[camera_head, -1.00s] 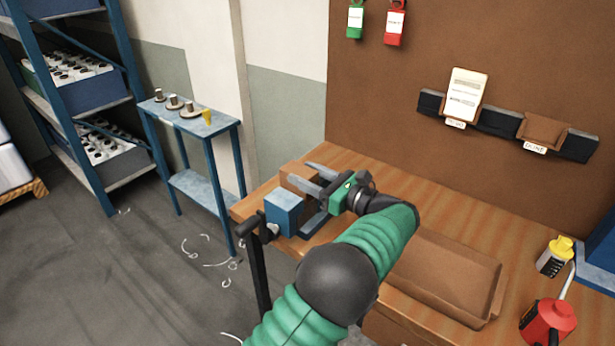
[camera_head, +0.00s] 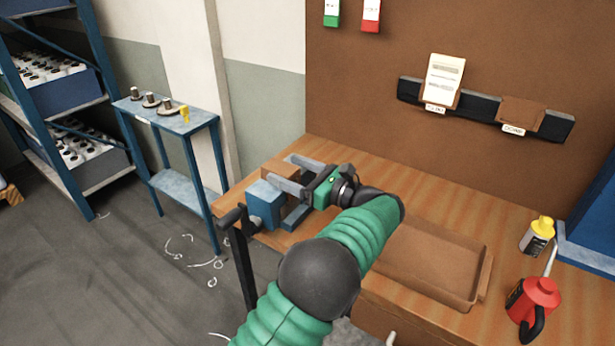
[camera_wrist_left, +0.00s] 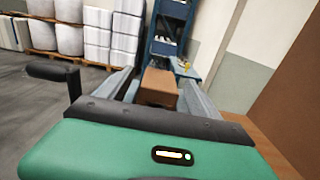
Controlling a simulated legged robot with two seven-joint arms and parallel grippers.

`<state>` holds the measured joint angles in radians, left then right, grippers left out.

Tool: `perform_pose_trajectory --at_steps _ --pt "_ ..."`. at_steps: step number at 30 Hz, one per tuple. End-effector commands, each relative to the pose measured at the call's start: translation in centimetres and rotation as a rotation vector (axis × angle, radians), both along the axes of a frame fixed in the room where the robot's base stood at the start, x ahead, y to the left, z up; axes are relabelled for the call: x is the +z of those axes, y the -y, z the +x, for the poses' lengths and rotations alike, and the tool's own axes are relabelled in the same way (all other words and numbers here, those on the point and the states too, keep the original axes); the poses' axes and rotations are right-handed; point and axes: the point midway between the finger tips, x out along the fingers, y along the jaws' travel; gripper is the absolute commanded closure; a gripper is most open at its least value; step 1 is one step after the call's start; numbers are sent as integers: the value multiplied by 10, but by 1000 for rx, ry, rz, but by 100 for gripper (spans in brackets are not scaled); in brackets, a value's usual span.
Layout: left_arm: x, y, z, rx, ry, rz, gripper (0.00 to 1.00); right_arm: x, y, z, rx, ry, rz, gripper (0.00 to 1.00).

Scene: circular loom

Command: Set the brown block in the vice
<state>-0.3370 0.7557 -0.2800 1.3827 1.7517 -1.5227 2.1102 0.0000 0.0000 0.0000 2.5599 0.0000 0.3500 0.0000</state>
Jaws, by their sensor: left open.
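The brown block (camera_head: 272,171) is at the blue vice (camera_head: 264,203), at the left end of the wooden bench. My left gripper (camera_head: 287,172) is over the vice, its two grey fingers open on either side of the block. In the left wrist view the block (camera_wrist_left: 159,88) stands between the spread fingers, nearer their far ends. The fingers and the vice hide its lower part, so I cannot tell how deep it sits in the jaws. My right gripper is not in view.
The vice's dark handle (camera_head: 232,217) juts out at the bench's left end. A brown tray (camera_head: 430,262) lies right of my arm. A red can (camera_head: 533,302) and a yellow-capped bottle (camera_head: 538,236) stand farther right. A blue side table (camera_head: 165,118) stands beyond the bench.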

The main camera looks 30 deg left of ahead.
Motion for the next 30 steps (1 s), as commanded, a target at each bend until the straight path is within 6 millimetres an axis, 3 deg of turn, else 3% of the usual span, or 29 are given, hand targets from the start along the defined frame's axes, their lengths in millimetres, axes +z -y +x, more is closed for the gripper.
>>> perform_pose_trajectory --at_steps 5,12,18,22,30 --pt "-2 39 -1 -6 0 0 28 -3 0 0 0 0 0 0" --pt "-3 110 -7 -5 1 0 28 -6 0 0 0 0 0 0" --pt "-3 152 -10 -2 1 1 28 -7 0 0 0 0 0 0" --pt "-2 162 -12 0 1 1 28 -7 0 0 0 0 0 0" --pt "-2 163 -12 0 0 1 28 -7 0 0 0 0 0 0"
